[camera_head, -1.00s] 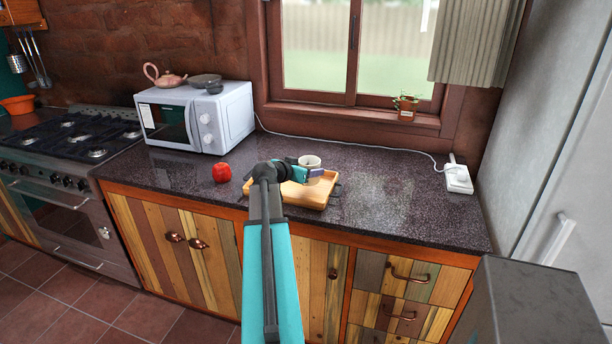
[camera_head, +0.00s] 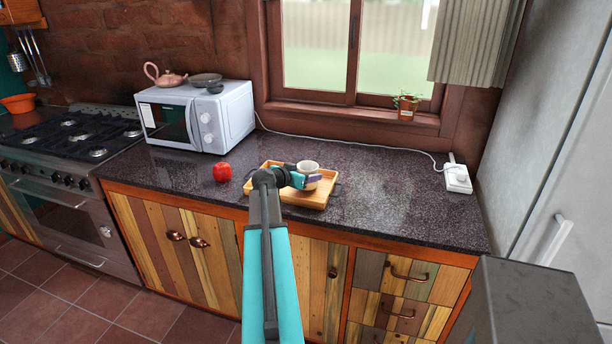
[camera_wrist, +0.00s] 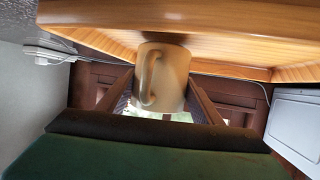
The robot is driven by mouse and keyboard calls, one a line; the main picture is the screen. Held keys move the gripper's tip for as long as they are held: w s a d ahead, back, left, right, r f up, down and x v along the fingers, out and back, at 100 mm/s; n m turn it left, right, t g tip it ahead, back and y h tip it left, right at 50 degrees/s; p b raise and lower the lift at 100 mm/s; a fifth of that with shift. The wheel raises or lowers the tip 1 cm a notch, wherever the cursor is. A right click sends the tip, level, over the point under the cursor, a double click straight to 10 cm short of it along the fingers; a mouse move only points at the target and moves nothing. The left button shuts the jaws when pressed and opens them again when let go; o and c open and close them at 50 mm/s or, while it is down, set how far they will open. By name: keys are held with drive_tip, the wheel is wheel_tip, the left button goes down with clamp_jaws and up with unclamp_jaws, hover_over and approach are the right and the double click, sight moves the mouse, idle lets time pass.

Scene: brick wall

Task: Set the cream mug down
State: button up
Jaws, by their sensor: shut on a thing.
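The cream mug (camera_head: 307,167) is upright over the right part of the wooden tray (camera_head: 268,199) on the counter. My gripper (camera_head: 309,182) is shut on the mug from the front. The wrist view is upside down. It shows the mug (camera_wrist: 160,78) between my fingers, its handle facing the camera. The base of the mug is at or very close to the floor of the tray (camera_wrist: 225,48); I cannot tell whether they touch. My arm hides part of the tray's left side in the head view.
A red apple (camera_head: 222,172) lies on the counter left of the tray. A white microwave (camera_head: 195,118) stands at the back left. A white socket block (camera_head: 457,178) with a cable is at the right. The dark counter (camera_head: 395,200) right of the tray is clear.

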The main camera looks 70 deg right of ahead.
drive_tip(key=shift+f, duration=0.35)
drive_tip(key=shift+f, duration=0.15)
drive_tip(key=o, duration=1.4)
drive_tip(key=shift+a+r, duration=0.1)
drive_tip(key=shift+r, duration=0.1)
drive_tip(key=shift+w+a, duration=0.1)
drive_tip(key=shift+a, duration=0.25)
drive_tip(key=b+v, duration=0.3)
drive_tip(key=v, duration=0.8)
drive_tip(key=shift+a, duration=0.1)
drive_tip(key=shift+r, duration=0.1)
